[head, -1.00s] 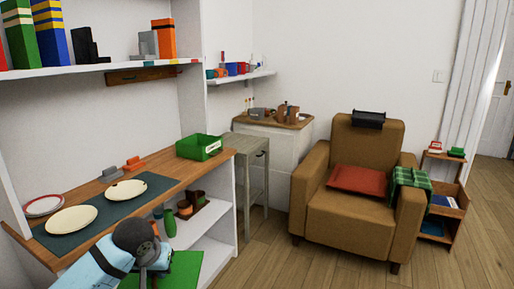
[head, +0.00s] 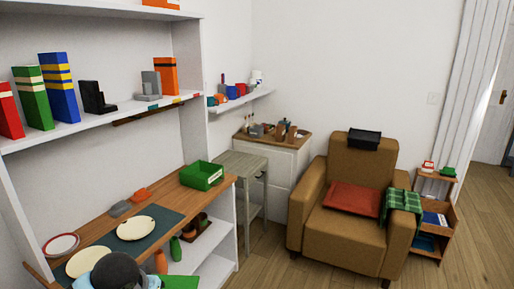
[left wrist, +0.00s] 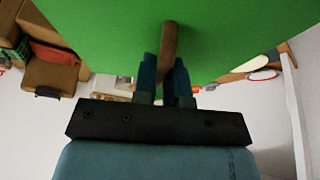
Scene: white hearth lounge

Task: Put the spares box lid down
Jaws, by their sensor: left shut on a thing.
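The green lid (left wrist: 90,30) fills the top of the left wrist view, with a brown handle (left wrist: 169,45) on the side facing me. My left gripper (left wrist: 165,68) is shut on that handle, one blue finger on each side. In the head view only a strip of the lid (head: 181,283) shows at the bottom edge, beside my left arm, which hides the fingers there. An open green box (head: 203,182) with a white label stands at the right end of the wooden desk (head: 104,240), apart from the lid. My right gripper is out of view.
Two cream plates (head: 136,228) and a red-rimmed plate (head: 61,245) take up the desk's left part and dark mat. Grey and orange pieces (head: 140,194) lie behind them. A grey side table (head: 243,165) beyond the desk has a bare top. A brown armchair (head: 345,230) stands right.

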